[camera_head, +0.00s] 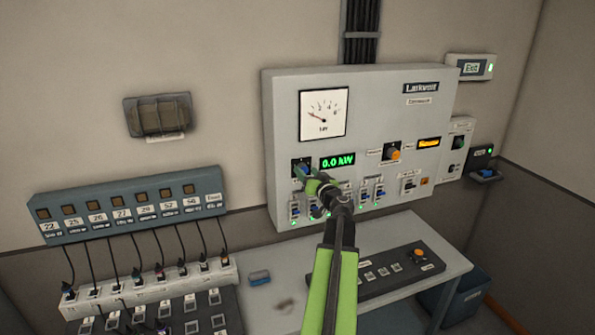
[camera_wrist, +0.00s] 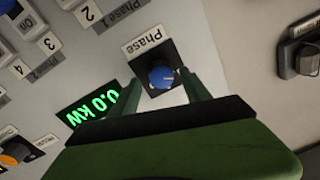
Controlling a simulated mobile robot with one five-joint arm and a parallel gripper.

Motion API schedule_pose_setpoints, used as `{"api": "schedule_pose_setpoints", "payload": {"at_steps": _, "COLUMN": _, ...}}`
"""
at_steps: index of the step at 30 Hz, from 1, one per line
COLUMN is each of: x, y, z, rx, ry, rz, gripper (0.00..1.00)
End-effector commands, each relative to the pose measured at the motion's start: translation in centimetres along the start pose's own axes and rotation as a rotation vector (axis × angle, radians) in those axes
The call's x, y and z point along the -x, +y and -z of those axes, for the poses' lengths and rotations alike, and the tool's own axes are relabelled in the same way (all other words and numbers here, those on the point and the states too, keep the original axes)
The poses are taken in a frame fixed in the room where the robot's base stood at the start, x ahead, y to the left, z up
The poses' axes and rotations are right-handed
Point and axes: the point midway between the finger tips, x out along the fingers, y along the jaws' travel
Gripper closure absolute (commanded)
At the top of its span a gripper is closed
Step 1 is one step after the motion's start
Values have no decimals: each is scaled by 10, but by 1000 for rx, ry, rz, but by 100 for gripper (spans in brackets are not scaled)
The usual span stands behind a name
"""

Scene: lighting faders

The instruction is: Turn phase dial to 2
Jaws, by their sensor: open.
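The phase dial (camera_wrist: 161,76) is a round blue knob on a black square plate, under a white "Phase" label (camera_wrist: 142,39) in the wrist view. It has a pale pointer mark; I cannot read which position it points to. My gripper (camera_wrist: 160,84) is open, with one dark green finger on each side of the knob. I cannot tell whether either finger touches it. In the head view, my gripper (camera_head: 303,174) is at the panel's left part, in front of the dial's black plate (camera_head: 297,161), hiding much of the dial.
The grey wall panel (camera_head: 375,100) carries a round-scale meter (camera_head: 323,114), a green "0.0 kW" display (camera_head: 337,161), an orange knob (camera_head: 393,154) and several switches below. A desk (camera_head: 430,240) with a black control box (camera_head: 395,270) stands underneath. Cabled sockets are at left.

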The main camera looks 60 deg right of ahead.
Motion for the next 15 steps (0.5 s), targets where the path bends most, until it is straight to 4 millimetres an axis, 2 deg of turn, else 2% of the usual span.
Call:
{"api": "schedule_pose_setpoints", "payload": {"at_steps": 10, "x": -4, "y": 0, "z": 0, "rx": 0, "ry": -1, "rz": 2, "gripper": 44}}
{"api": "schedule_pose_setpoints", "payload": {"at_steps": 15, "x": -4, "y": -1, "z": 0, "rx": 0, "ry": -1, "rz": 2, "gripper": 67}}
